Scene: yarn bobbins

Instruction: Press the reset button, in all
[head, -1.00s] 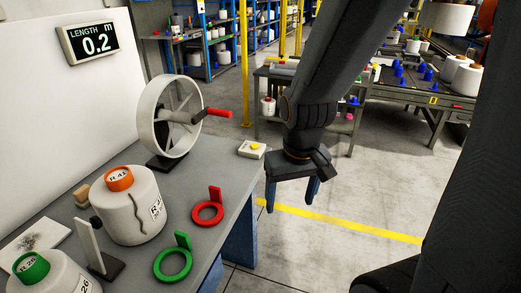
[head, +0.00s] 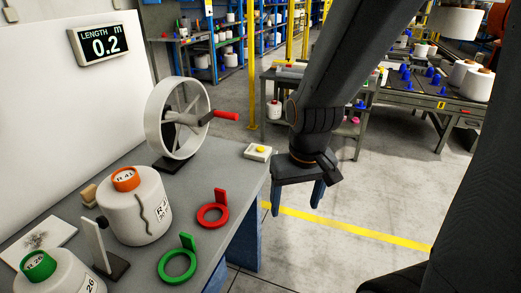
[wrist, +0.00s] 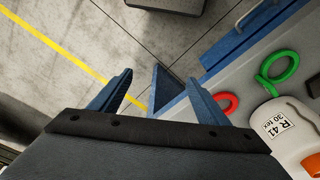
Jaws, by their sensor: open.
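The reset button is most likely the yellow button (head: 261,149) on a small white box at the far right corner of the grey bench (head: 222,173). The length display (head: 100,44) on the white panel reads 0.2 m. My gripper (head: 296,205) hangs open and empty, fingers pointing down, just right of the bench edge and in front of the button box. In the wrist view my gripper (wrist: 160,95) has its two blue fingers apart, with floor and a blue bench support between them. The button is not visible in the wrist view.
A white wheel with a red crank handle (head: 224,115) stands left of the button. A bobbin with an orange top (head: 136,205), a green-topped bobbin (head: 60,275), a red ring (head: 213,214) and a green ring (head: 177,265) sit on the bench.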

